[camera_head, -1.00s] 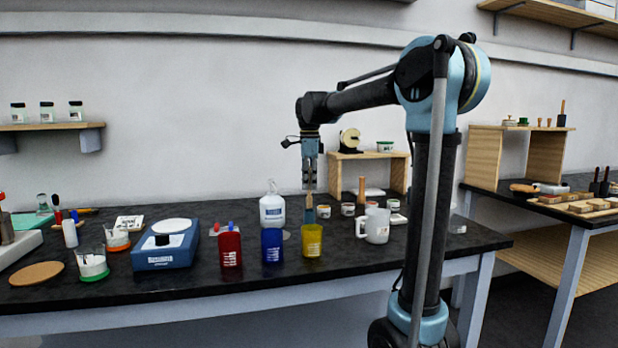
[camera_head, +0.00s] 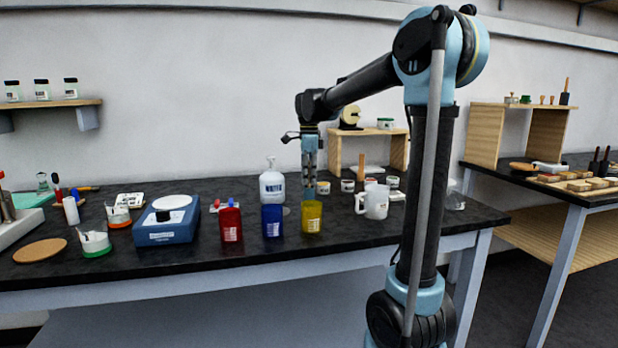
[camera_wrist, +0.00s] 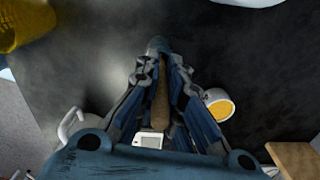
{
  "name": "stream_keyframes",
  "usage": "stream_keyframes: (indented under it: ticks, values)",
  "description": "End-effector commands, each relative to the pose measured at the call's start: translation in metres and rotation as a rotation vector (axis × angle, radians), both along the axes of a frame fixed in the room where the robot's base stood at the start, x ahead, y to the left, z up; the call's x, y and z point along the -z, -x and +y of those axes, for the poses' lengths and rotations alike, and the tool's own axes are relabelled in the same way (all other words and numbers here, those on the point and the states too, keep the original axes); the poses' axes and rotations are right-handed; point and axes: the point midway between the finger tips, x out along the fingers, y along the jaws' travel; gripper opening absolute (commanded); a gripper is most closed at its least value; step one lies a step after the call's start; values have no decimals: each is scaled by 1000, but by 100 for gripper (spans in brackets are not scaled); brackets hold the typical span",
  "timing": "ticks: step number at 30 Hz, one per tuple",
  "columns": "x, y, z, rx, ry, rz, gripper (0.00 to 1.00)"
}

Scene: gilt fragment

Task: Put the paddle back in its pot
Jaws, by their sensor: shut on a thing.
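My gripper (camera_head: 309,190) is low over the bench, just behind or above the yellow pot (camera_head: 311,217) in the head view. In the wrist view my gripper (camera_wrist: 158,55) is shut on the paddle, whose brown handle (camera_wrist: 160,105) runs between the fingers. The paddle's lower end is hidden by the fingers and the pot. The yellow pot also shows in the wrist view (camera_wrist: 22,22), at the upper left and apart from the fingertips. A blue pot (camera_head: 272,221) and a red pot (camera_head: 231,225) stand to its left.
A white mug (camera_head: 376,202) stands close to the right of the yellow pot. A white bottle (camera_head: 272,184) is behind the blue pot. Small jars (camera_head: 347,186) and a wooden shelf (camera_head: 398,152) are behind. A blue balance (camera_head: 165,232) stands left.

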Motion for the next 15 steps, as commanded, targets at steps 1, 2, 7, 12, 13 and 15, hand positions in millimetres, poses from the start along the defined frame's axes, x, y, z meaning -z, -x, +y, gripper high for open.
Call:
stream_keyframes:
  ticks: [1,2,7,12,13,15]
  values:
    - [0,0,0,0,0,0,0]
    - [0,0,0,0,0,0,0]
    - [0,0,0,0,0,0,28]
    - [0,0,0,0,0,0,31]
    - [0,0,0,0,0,0,31]
    - [0,0,0,0,0,0,31]
